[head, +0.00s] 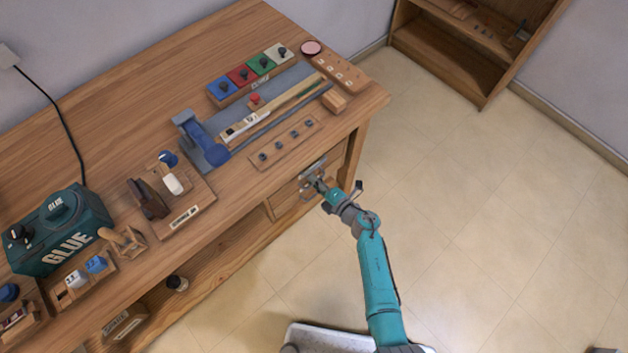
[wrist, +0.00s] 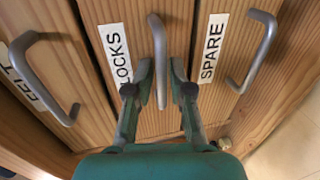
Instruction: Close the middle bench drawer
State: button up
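The middle bench drawer (wrist: 140,121) shows a wooden front with a metal bar handle (wrist: 160,62) and a label that reads "LOCKS", its lower end close to a finger. My gripper (wrist: 159,92) is open, with one finger on each side of this handle. I cannot tell whether the fingers touch it. In the head view my gripper (head: 316,181) is at the drawer fronts (head: 284,203) under the bench's right end and hides part of them. How far the middle drawer stands out is not clear.
The "FELT" drawer handle (wrist: 42,78) and "SPARE" drawer handle (wrist: 254,52) flank the middle one closely. The bench (head: 130,80) carries tools, colored blocks and a glue box (head: 62,232). The floor (head: 470,210) right of the bench is clear up to a shelf (head: 440,50).

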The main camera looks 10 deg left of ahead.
jog(key=v, duration=1.1)
jog(key=shift+s+d, duration=0.1)
jog(key=shift+d, duration=0.05)
jog(key=shift+s, duration=0.15)
jog(key=s+d+r+m+t+h, duration=0.1)
jog(key=s+d+r+m+h, duration=0.3)
jog(key=s+r+m, duration=0.5)
jog(key=s+d+r+m+t+h, duration=0.2)
jog(key=s+d+r+m+h, duration=0.2)
jog(key=s, duration=1)
jog(key=s+d+r+m+t+h, duration=0.2)
jog(key=s+d+r+m+h, duration=0.2)
jog(key=s+d+r+m, duration=0.5)
notch_tip(320, 180, up, 6)
jog(key=s+m, duration=0.2)
jog(key=m, duration=0.4)
jog(key=shift+s+d+f, duration=0.2)
jog(key=shift+s+d, duration=0.1)
jog(key=shift+s, duration=0.1)
